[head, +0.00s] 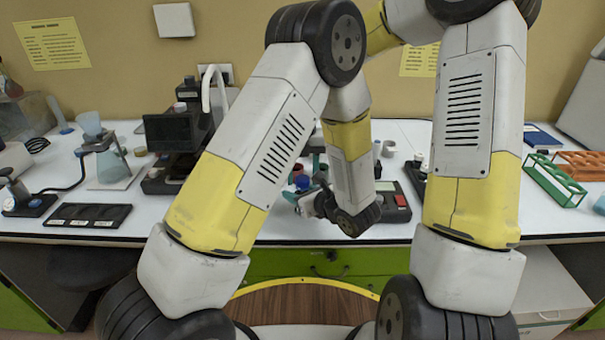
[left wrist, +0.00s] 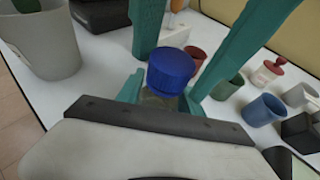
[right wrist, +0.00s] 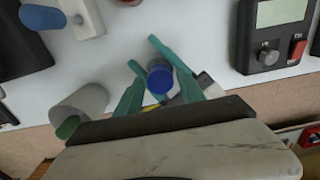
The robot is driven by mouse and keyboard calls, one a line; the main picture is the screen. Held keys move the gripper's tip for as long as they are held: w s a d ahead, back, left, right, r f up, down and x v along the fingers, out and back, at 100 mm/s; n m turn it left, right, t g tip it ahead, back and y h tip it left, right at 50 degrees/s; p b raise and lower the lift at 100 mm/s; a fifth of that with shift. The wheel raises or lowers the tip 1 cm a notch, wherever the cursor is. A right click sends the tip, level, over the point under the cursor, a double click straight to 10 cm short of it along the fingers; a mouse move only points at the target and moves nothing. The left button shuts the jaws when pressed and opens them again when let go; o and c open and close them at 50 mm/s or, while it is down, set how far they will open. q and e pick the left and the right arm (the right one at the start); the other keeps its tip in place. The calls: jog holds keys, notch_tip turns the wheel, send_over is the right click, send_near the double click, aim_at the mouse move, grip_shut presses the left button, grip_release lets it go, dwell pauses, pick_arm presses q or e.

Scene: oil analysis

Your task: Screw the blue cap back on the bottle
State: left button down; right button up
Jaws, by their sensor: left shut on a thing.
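The blue cap (left wrist: 171,70) sits over the mouth of the small glass bottle (left wrist: 157,101) in the left wrist view. I cannot tell how tightly it is seated. My left gripper (left wrist: 162,97) is shut on the bottle below the cap. The right wrist view shows the blue cap (right wrist: 160,78) from above, between the fingers of my right gripper (right wrist: 160,90). Those fingers stand apart with gaps beside the cap, so the right gripper looks open. In the head view the blue cap (head: 302,183) shows small, and my arms hide much of the area around it.
A device with a screen (right wrist: 282,12) and a pale cup (right wrist: 80,103) stand near the grippers. A red cup (left wrist: 196,57) and a blue cup (left wrist: 264,110) stand beyond the bottle. Green and orange racks (head: 553,182) stand at the right. The bench's front edge is close.

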grip_shut()
jog(key=m, duration=0.8)
jog(key=shift+m, duration=0.4)
jog(key=m, duration=1.4)
jog(key=shift+o, duration=1.6)
grip_release()
